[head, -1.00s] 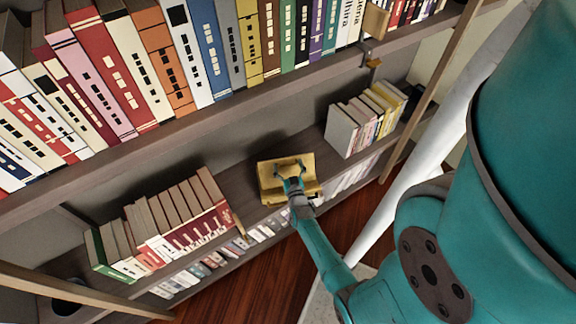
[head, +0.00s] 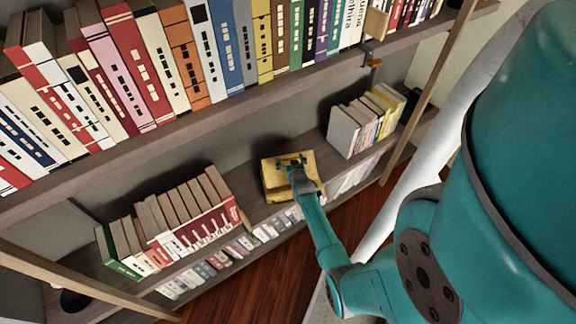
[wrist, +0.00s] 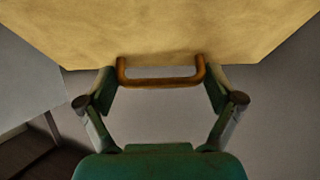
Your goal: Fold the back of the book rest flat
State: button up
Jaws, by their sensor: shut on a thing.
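The book rest (head: 307,188) is a yellow wooden piece on the middle shelf, between two groups of books. In the wrist view its pale wooden back panel (wrist: 165,35) fills the top, with a brown U-shaped handle (wrist: 160,82) on its lower edge. My gripper (head: 291,161) is over the rest's upper part. In the wrist view my gripper (wrist: 160,90) has one finger at each end of the handle, shut on it. My gripper and arm hide part of the rest in the head view, and I cannot tell the panel's exact tilt there.
Books (head: 170,225) stand left of the rest and more books (head: 365,120) stand to its right, with bare shelf beside it. The upper shelf (head: 200,115) is full of books. A lower row of books (head: 235,250) shows below. A slanting wooden upright (head: 430,90) is at right.

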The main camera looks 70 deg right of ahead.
jog(key=shift+w+d+f+g+y, duration=0.25)
jog(key=shift+d+f+g+y, duration=0.25)
jog(key=shift+d, duration=0.15)
jog(key=shift+w+d+f+g+y, duration=0.35)
jog(key=shift+d+f+g+y, duration=0.1)
jog(key=shift+f+y, duration=0.15)
jog(key=shift+w+d+f+g+y, duration=0.35)
jog(key=shift+f+g+y, duration=0.1)
jog(key=shift+f+y, duration=0.15)
jog(key=shift+w+d+f+g+y, duration=0.15)
jog(key=shift+d+f+g+y, duration=0.1)
jog(key=shift+f+g+y, duration=0.35)
jog(key=shift+w+d+f+g+y, duration=0.1)
jog(key=shift+f+g+y, duration=0.2)
jog(key=shift+f+y, duration=0.2)
jog(key=shift+w+d+f+g+y, duration=0.1)
jog(key=shift+f+g+y, duration=0.25)
jog(key=shift+f, duration=0.2)
jog(key=shift+a+f, duration=0.1)
jog(key=o, duration=1.4)
jog(key=shift+c, duration=0.2)
jog(key=shift+r, duration=0.2)
